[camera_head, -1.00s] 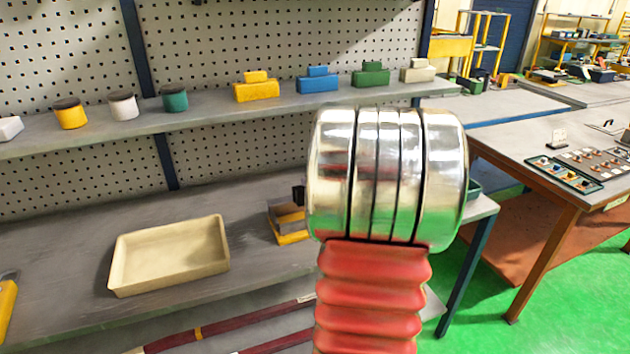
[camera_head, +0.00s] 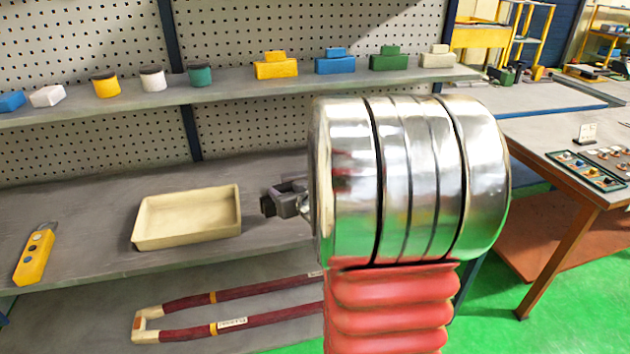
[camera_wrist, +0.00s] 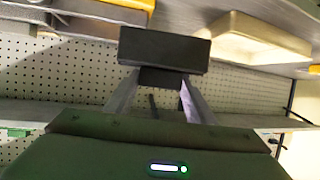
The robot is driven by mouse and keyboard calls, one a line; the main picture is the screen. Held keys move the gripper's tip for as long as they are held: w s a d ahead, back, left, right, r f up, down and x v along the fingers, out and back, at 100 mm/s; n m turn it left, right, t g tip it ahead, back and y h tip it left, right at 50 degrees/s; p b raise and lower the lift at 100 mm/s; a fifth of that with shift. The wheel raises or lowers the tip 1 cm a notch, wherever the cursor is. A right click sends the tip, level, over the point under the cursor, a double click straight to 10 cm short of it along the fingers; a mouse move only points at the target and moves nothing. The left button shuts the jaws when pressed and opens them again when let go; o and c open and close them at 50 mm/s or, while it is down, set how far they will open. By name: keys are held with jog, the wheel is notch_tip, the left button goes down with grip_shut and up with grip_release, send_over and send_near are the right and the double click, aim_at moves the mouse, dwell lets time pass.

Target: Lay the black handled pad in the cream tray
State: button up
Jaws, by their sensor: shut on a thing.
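The cream tray (camera_head: 190,238) sits empty on the lower grey shelf, left of my arm; part of a cream tray-like shape (camera_wrist: 265,38) also shows at the upper right of the wrist view. My gripper (camera_head: 285,199) is just right of the tray in the head view, partly hidden by my arm. In the wrist view my gripper (camera_wrist: 160,82) is shut on the black handled pad (camera_wrist: 165,47), a dark block held across the fingertips. The pad also shows as a small dark end (camera_head: 268,206) in the head view, apart from the tray.
The upper shelf (camera_head: 225,87) carries several coloured pots and blocks. A maroon-handled tool (camera_head: 195,301) lies below. A workbench (camera_head: 560,135) with small parts stands at the right.

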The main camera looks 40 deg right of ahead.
jog(key=w+a+f+n+y, duration=0.1)
jog(key=w+a, duration=0.2)
jog(key=a, duration=0.7)
jog(key=w+a+f+n+y, duration=0.1)
jog(key=w+a, duration=0.3)
jog(key=a, duration=0.7)
jog(key=w+a+f+n+y, duration=0.2)
jog(key=w+a+f, duration=0.1)
jog(key=a, duration=0.8)
jog(key=shift+w+a+f+t, duration=0.15)
jog(key=shift+w+t, duration=0.05)
jog(key=shift+t, duration=0.2)
jog(key=shift+s, duration=0.1)
